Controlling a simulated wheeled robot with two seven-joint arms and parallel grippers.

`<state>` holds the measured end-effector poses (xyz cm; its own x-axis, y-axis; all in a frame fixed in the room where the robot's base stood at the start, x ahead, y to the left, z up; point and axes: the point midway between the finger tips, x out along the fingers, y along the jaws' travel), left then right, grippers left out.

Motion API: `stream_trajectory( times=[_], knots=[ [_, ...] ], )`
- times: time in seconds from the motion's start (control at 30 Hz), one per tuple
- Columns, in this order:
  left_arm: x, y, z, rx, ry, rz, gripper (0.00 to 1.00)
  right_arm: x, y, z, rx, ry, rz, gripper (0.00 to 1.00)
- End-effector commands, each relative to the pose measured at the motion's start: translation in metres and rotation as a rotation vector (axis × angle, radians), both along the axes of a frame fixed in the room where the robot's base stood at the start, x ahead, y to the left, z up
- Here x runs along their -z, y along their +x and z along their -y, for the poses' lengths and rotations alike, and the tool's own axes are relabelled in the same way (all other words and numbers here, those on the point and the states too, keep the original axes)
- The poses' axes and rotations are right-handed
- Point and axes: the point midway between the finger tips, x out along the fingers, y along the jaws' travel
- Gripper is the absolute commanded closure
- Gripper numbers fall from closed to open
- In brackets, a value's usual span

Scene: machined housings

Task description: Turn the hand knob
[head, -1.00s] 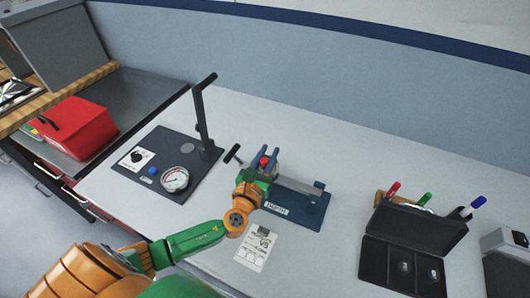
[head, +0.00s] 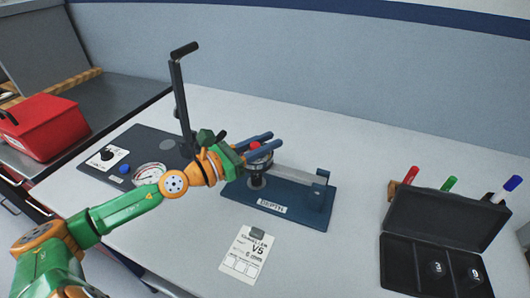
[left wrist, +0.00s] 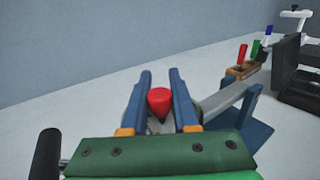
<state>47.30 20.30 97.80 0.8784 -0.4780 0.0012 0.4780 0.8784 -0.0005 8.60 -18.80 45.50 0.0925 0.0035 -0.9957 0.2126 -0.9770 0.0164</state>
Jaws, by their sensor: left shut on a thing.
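The hand knob (head: 255,146) has a red top and stands at the left end of a blue fixture (head: 290,208) labelled DEPTH. My left gripper (head: 275,139) is shut on the knob, its blue fingers on either side and reaching past it to the right. In the left wrist view the red top (left wrist: 160,102) shows between the two fingers (left wrist: 161,75). The fingers and gripper body partly hide the knob's sides. My right gripper is not in view.
A dark plate (head: 125,182) with a gauge and an upright lever (head: 180,95) stands left of my gripper. A paper card (head: 246,255) lies in front of the fixture. A black case (head: 440,220) and colored pens (head: 449,183) are at the right.

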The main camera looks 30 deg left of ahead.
Motion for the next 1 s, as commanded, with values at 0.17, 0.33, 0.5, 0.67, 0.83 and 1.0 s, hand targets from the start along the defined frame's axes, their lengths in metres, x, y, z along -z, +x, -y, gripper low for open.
stream_trajectory(
  times=[0.17,0.33,0.5,0.67,0.83,1.0],
  knots=[
    [0.0007,-0.0003,0.0005,0.016,-0.001,0.000,1.00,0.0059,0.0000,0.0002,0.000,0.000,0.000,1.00],
    [-0.0006,-0.0002,0.0004,0.017,-0.001,0.000,1.00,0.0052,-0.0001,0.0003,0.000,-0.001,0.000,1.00],
    [-0.0007,-0.0001,0.0004,0.016,-0.001,0.000,1.00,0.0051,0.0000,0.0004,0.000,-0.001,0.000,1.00],
    [-0.0007,-0.0001,0.0004,0.016,-0.001,0.000,0.42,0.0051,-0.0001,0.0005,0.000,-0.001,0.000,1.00],
    [-0.0005,-0.0001,0.0003,0.016,0.000,0.001,0.42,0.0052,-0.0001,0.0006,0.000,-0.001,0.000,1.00],
    [0.0027,-0.0028,-0.0023,0.013,-0.001,-0.002,0.42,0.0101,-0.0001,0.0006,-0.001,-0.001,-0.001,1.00]
  ],
)
